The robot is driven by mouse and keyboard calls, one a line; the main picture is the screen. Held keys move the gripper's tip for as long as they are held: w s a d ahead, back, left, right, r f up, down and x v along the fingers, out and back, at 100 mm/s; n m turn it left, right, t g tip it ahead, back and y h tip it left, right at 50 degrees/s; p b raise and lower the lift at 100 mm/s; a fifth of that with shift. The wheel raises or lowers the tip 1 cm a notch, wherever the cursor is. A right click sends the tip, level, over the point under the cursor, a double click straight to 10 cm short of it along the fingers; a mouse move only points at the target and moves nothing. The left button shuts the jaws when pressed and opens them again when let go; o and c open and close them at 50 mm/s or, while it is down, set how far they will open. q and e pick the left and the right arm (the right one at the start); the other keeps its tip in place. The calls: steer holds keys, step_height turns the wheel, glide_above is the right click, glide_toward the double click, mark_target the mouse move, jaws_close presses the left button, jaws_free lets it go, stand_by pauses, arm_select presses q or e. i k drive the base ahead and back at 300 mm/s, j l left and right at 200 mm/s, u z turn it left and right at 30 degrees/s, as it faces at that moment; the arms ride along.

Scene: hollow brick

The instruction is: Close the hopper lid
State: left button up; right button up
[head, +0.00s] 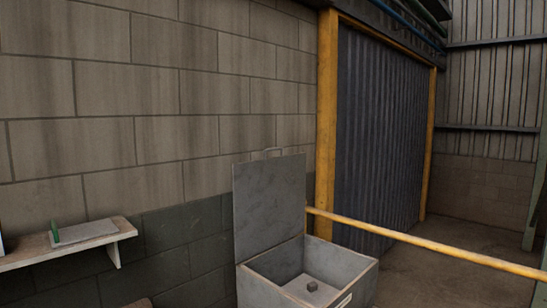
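The grey metal hopper (357,291) stands at the lower middle of the head view, cut off by the bottom edge. Its flat grey lid (269,203) stands upright at the hopper's left side, so the box is open. Neither of my grippers is in view.
A yellow rail (430,243) runs behind the hopper to the right. A shelf (70,258) on the block wall at left holds a flat grey item and a green object (55,231). A yellow post (327,110) frames a corrugated shutter (380,130). Open floor lies at right.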

mark_target(269, 194)
steer(key=u, duration=0.8)
steer(key=i+l+u, duration=0.1)
steer(key=l+u, duration=0.55)
steer(key=u, duration=0.15)
steer(key=l+u, duration=0.75)
